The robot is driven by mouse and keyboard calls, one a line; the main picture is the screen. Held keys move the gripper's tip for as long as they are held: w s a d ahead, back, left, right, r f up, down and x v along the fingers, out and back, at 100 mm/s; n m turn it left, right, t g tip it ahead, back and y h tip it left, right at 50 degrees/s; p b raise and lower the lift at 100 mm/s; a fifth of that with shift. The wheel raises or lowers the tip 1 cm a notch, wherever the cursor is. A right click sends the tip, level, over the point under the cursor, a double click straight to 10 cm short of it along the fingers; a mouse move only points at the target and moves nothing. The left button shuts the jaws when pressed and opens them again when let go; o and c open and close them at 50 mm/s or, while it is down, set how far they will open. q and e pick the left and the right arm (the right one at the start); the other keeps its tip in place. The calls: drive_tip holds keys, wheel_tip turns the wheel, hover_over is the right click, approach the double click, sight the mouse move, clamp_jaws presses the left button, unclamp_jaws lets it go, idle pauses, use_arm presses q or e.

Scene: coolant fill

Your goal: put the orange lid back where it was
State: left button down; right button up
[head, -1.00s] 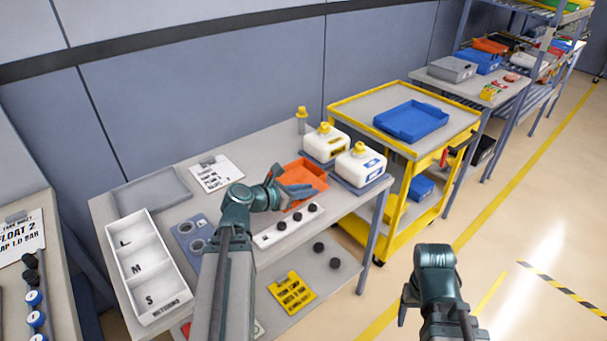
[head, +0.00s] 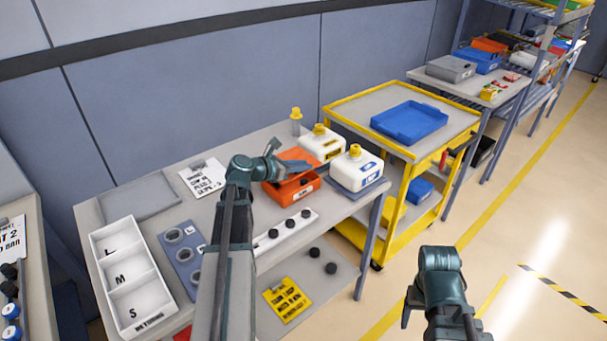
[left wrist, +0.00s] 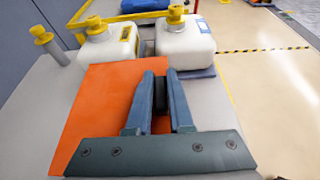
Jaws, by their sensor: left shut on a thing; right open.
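My left gripper (head: 290,166) is over the work table and shut on the orange lid (head: 299,154). In the left wrist view the lid (left wrist: 95,110) is a flat orange panel, and the fingers (left wrist: 160,84) close around a dark knob on it. An orange bin (head: 293,189) with a white label on its front stands just below the lid in the head view. The gripper partly covers both, and I cannot tell whether lid and bin touch. My right gripper (head: 410,305) is open and empty, off the table over the floor.
Two white jugs with yellow caps (head: 322,143) (head: 355,168) stand close right of the bin. A yellow-capped bottle (head: 296,121) is behind. A white strip with black knobs (head: 285,231) lies in front. A white sorting tray (head: 128,270) and grey tray (head: 140,198) are left.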

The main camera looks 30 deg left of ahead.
sight(295, 174)
use_arm(q)
drive_tip(key=shift+f+b, duration=1.4)
drive_tip(key=shift+f, duration=0.25)
drive_tip(key=shift+f+b, duration=0.55)
drive_tip(key=shift+f, duration=0.1)
drive_tip(key=c, duration=0.8)
unclamp_jaws()
